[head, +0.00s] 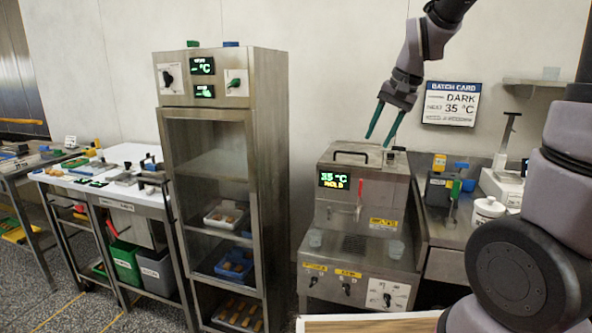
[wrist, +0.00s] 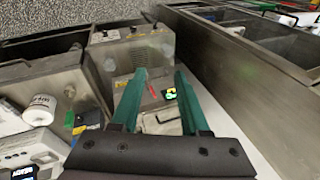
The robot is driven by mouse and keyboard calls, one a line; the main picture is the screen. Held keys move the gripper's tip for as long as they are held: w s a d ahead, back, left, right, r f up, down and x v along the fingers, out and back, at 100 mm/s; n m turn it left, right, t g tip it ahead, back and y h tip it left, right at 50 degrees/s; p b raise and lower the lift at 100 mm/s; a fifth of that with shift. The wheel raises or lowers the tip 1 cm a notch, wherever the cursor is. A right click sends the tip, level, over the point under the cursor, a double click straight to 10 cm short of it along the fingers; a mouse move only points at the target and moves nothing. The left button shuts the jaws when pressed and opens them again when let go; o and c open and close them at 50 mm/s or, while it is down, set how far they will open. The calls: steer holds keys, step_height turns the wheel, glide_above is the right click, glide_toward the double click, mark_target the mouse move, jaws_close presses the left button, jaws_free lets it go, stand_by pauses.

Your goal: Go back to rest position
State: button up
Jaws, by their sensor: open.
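My gripper (head: 384,124) has green fingers and hangs in the air above the steel machine (head: 337,160) with the green "35 °C" display. The fingers point down and stand apart with nothing between them. In the wrist view my gripper (wrist: 161,88) also shows open and empty, with the machine beyond its fingertips. My arm reaches in from the upper right in the head view.
A tall steel cabinet (head: 272,150) with shelves of trays stands left of the machine. A batch card (head: 451,103) hangs on the wall behind. A side counter (head: 436,222) holds a white tub (head: 487,211). The air around my gripper is clear.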

steer(key=s+d+r+t, duration=0.2)
steer(key=s+r, duration=0.2)
steer(key=s, duration=0.4)
steer(key=s+d+r+n+t, duration=0.1)
steer(key=s+r, duration=0.3)
steer(key=s, duration=0.4)
steer(key=shift+s+d+t+h, duration=0.25)
steer(key=shift+d+t+h, duration=0.15)
steer(key=shift+d, duration=0.25)
steer(key=shift+r, duration=0.1)
